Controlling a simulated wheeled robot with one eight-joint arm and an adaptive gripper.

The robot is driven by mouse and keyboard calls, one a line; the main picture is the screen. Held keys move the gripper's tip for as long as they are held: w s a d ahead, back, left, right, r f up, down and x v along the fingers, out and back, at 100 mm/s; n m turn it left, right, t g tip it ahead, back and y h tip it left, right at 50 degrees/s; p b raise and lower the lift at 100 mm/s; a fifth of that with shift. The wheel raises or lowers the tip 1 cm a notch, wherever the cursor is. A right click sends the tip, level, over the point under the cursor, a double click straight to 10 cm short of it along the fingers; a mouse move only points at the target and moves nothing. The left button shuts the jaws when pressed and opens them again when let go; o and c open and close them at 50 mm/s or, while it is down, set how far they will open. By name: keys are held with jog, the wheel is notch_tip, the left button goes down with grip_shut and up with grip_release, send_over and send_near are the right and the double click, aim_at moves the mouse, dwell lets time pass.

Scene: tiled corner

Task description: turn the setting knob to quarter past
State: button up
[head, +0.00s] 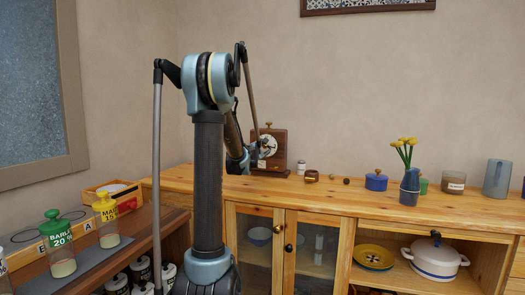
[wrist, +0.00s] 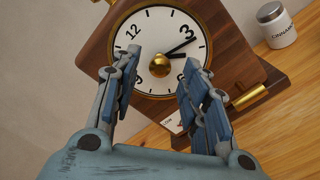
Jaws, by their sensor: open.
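A wooden clock (head: 279,150) stands at the back of the wooden counter, partly behind my arm. In the wrist view its white dial (wrist: 150,25) appears tilted, with 12 at upper left and 3 at upper right. A round brass knob (wrist: 159,66) sits at the dial's centre. A black hand (wrist: 181,46) points slightly past the 3. My gripper (wrist: 160,61) is open, with one blue finger on each side of the knob in the picture. I cannot tell whether the fingertips reach its depth. In the head view my gripper (head: 261,146) is small, before the dial.
A brass cylinder (wrist: 247,97) sits at the clock's lower right. A white cinnamon jar (wrist: 277,24) stands to the right, apart from the clock. Farther right on the counter are a blue pot (head: 376,181) and a vase of yellow flowers (head: 409,187).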

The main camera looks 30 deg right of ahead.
jog(key=shift+x, duration=1.05)
jog(key=shift+c, duration=0.6)
grip_shut()
jog(key=shift+s, duration=0.1)
jog(key=shift+n, duration=1.3)
jog(key=shift+o, duration=0.6)
grip_release()
